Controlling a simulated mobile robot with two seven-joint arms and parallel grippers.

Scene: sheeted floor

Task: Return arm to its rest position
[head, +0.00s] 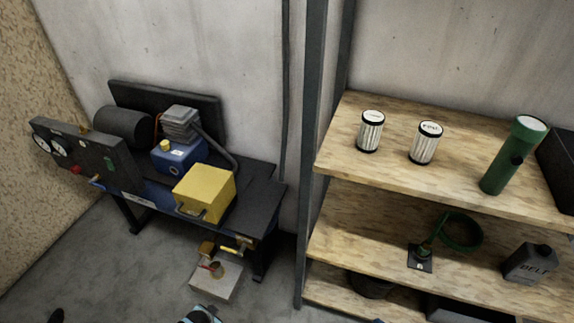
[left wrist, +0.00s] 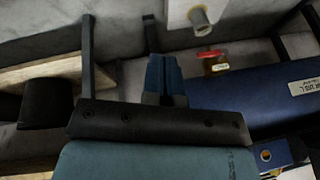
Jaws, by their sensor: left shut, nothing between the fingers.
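My left gripper (left wrist: 164,76) shows in the left wrist view, its blue fingers together with nothing between them. Close around it in that picture are a small brass valve with a red handle (left wrist: 211,54) and a blue tank (left wrist: 240,100) with a white label. Whether the gripper touches either one cannot be told, but a gap shows between the fingers and the valve. At the bottom edge of the head view a small blue and white piece shows, cut off by the frame. My right gripper is not in view.
A compressor bench (head: 262,190) with a yellow box (head: 204,192) stands at left. At right, a wooden shelf (head: 400,175) holds two white cans (head: 370,131) (head: 425,143) and a green flashlight (head: 508,157). A grey post (head: 312,150) stands between them. Bare floor (head: 110,270) lies at lower left.

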